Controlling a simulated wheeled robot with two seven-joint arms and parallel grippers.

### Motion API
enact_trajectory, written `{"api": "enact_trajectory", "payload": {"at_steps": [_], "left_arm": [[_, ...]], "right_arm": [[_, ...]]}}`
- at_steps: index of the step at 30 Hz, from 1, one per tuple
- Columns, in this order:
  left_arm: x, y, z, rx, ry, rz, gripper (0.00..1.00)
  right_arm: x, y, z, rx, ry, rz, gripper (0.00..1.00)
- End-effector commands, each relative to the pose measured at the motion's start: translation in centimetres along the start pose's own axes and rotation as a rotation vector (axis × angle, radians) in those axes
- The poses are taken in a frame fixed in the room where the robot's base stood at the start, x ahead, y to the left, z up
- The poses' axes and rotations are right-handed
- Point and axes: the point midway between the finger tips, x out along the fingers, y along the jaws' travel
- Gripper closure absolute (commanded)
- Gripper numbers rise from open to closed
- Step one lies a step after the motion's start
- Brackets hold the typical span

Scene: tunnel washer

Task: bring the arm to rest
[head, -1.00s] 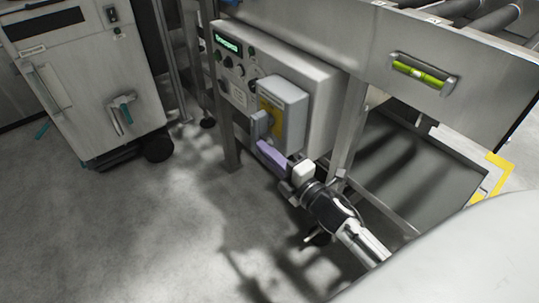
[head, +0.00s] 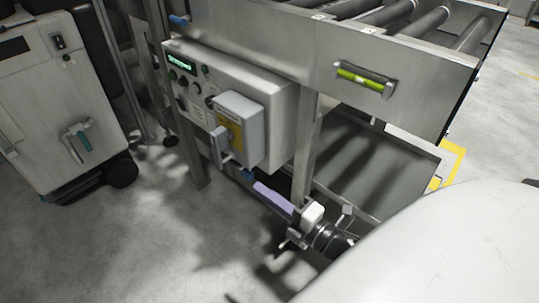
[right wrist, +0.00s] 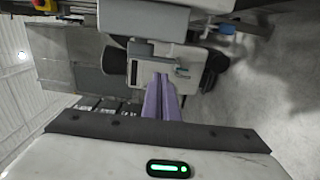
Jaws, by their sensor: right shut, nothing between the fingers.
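My right gripper (head: 258,186) comes in from the lower right. Its slim purple fingers are shut together with nothing between them. They point toward the lower front of the grey switch box (head: 252,125), below and apart from it. The shut fingers also show in the right wrist view (right wrist: 162,98), pointing away from the wrist. The grey box has a yellow plate and a grey handle (head: 217,148) on its front. My left gripper is not in view.
The switch box sits on a control panel (head: 193,92) with a lit green display, fixed to the metal frame under a roller conveyor (head: 400,15). A metal leg (head: 306,150) stands close behind my gripper. A white wheeled cabinet (head: 70,110) is at left. Grey floor (head: 130,240) between is clear.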

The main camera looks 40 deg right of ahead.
Motion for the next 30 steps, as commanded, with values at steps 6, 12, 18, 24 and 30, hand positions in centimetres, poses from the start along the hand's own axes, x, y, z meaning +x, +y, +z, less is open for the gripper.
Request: {"api": "enact_trajectory", "payload": {"at_steps": [6, 12, 18, 24, 30], "left_arm": [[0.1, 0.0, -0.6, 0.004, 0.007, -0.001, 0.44], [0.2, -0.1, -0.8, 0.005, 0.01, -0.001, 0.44], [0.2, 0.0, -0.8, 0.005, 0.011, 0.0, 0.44], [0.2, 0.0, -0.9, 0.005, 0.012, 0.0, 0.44], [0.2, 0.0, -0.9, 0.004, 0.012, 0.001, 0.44]], "right_arm": [[-1.2, 0.0, 0.0, -0.001, 0.0, 0.0, 1.0], [-1.2, 0.0, 0.1, 0.006, -0.006, -0.003, 1.0], [-0.6, -0.2, 1.6, 0.183, -0.139, -0.09, 1.0], [-1.8, -2.2, 2.4, 0.565, -0.391, -0.283, 1.0], [-5.7, -4.7, -0.5, 0.922, -0.626, -0.52, 1.0]]}}
